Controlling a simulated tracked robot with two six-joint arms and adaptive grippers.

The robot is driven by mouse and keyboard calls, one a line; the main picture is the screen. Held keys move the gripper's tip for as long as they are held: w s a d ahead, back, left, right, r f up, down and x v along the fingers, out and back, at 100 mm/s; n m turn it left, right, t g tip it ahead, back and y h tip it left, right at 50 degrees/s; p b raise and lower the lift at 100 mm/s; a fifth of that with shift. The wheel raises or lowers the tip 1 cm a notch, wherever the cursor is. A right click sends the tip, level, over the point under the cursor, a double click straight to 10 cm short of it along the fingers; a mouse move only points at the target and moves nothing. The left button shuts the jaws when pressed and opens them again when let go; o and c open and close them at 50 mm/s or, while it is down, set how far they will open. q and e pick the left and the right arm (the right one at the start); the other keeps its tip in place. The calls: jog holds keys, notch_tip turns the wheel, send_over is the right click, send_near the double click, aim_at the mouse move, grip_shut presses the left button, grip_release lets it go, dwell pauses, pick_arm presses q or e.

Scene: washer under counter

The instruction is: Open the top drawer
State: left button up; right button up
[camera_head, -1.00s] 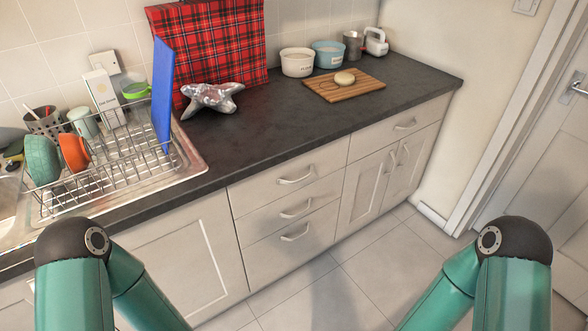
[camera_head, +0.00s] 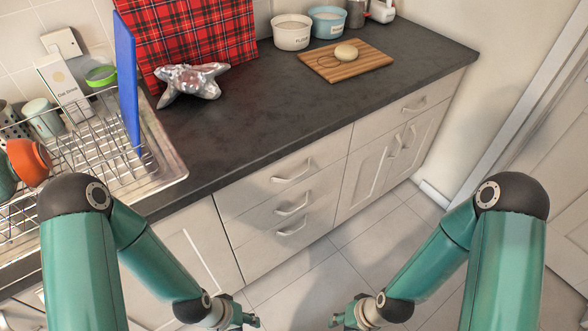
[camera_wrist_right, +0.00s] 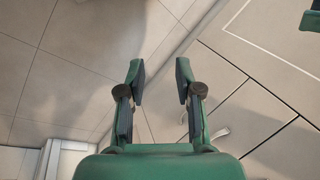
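A stack of three pale drawers stands in the middle of the counter front in the head view. Its top drawer (camera_head: 268,191) is closed, with a curved metal handle (camera_head: 292,171). A second top-row drawer (camera_head: 405,112), also closed, sits further right above two cupboard doors. My left gripper (camera_head: 252,320) is low in front of the drawers, apart from them; its opening is unclear. My right gripper (camera_head: 337,321) is low to its right, over the floor. In the right wrist view, the right gripper (camera_wrist_right: 160,72) is open with nothing between its fingers.
The dark worktop (camera_head: 250,130) holds a dish rack (camera_head: 85,160), a silver star-shaped object (camera_head: 192,82), a wooden board (camera_head: 372,63) and pots. A door (camera_head: 550,150) is at the right. Tiled floor (camera_head: 320,285) is clear between my arms.

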jog(key=shift+s+d, duration=0.1)
jog(key=shift+d, duration=0.1)
jog(key=m+t+y+b, duration=0.5)
jog(key=m+t+b, duration=0.55)
jog(key=b, duration=1.25)
send_near(298, 175)
jog(key=shift+n+t, duration=0.75)
jog(key=shift+t, duration=0.2)
jog(key=x, duration=0.3)
jog(key=f+x, duration=0.1)
jog(key=x, duration=0.3)
jog(key=b+x, duration=0.1)
jog(key=x, duration=0.2)
jog(key=shift+s+a+f, duration=0.2)
jog(key=shift+a+f, duration=0.1)
jog(key=shift+f, duration=0.15)
jog(key=shift+d, duration=0.1)
